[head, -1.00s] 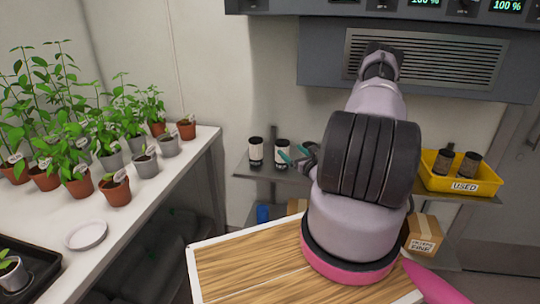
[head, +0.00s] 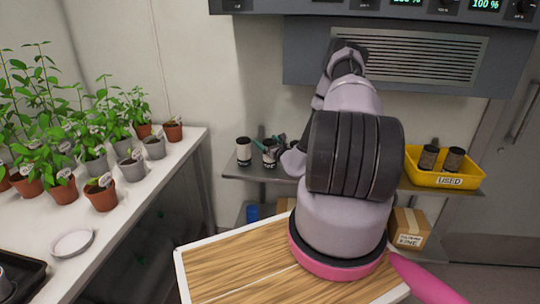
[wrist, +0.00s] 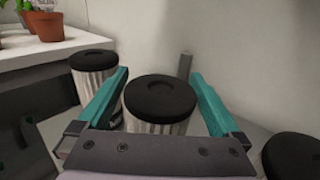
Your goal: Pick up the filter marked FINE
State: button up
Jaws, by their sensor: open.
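Two white pleated filters with black caps stand upright on the grey shelf: a left one (head: 244,151) and a second one (head: 269,155) just right of it. My gripper (wrist: 160,78) is open, with its teal fingers on either side of a filter (wrist: 158,100) in the wrist view; I cannot tell whether they touch it. The other filter (wrist: 94,62) stands outside the left finger. A third black cap (wrist: 293,156) shows at the lower right of the wrist view. No filter's marking can be read, so I cannot tell which is FINE.
A yellow bin marked USED (head: 480,180) holds two dark, dirty filters at the shelf's right. A cardboard box marked FINE (head: 408,240) stands below. The plant bench (head: 125,200) is on the left, and the wall is close behind the shelf.

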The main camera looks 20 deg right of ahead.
jog(key=c, duration=1.4)
jog(key=shift+r, duration=0.1)
